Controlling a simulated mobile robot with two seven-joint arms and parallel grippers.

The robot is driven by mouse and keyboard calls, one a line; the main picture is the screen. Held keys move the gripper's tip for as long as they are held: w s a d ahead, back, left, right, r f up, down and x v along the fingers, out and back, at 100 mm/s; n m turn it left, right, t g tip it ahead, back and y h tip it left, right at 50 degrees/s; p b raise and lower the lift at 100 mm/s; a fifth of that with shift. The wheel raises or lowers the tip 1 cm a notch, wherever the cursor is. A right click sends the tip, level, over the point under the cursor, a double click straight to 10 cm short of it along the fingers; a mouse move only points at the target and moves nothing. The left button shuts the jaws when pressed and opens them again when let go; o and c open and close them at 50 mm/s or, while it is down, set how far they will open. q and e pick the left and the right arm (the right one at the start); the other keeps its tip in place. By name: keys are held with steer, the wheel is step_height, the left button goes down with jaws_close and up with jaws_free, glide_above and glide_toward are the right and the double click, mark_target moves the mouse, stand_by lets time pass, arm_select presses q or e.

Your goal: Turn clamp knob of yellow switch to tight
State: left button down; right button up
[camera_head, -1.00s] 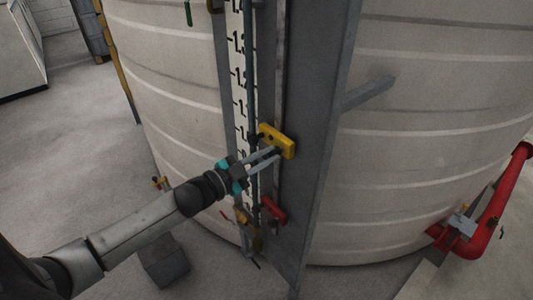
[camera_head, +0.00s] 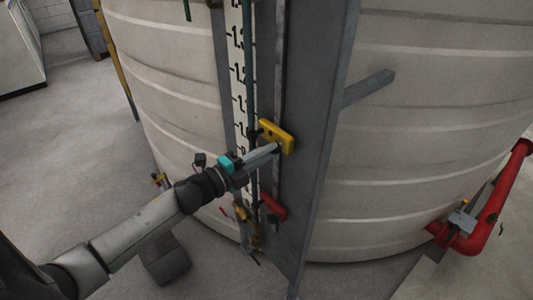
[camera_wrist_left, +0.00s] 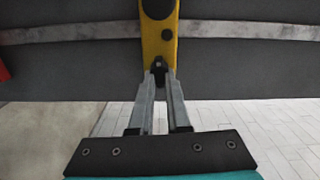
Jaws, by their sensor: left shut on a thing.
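The yellow switch (camera_head: 279,134) is fixed on the grey upright beside the tank's level scale. My left gripper (camera_head: 274,149) reaches it from the lower left, with its fingertips at the switch's lower edge. In the left wrist view the yellow switch (camera_wrist_left: 160,42) stands upright at top centre, with dark round parts on its face. A small dark clamp knob (camera_wrist_left: 158,66) sits at its lower end, and my left gripper (camera_wrist_left: 160,80) is shut on it, one finger on each side. The fingertips partly hide the knob. My right gripper is not in view.
A red switch (camera_head: 273,207) sits lower on the same upright, below my left gripper. The white level scale (camera_head: 239,70) and a thin vertical pipe run close beside the fingers. The large pale tank (camera_head: 430,100) fills the background. A red pipe (camera_head: 492,215) is at right.

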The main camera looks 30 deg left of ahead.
arm_select(q)
steer(key=shift+m, duration=0.6)
steer(key=c, duration=0.9)
jaws_free()
steer(key=b+v, duration=0.1)
steer(key=v, duration=1.4)
steer(key=shift+s, duration=0.1)
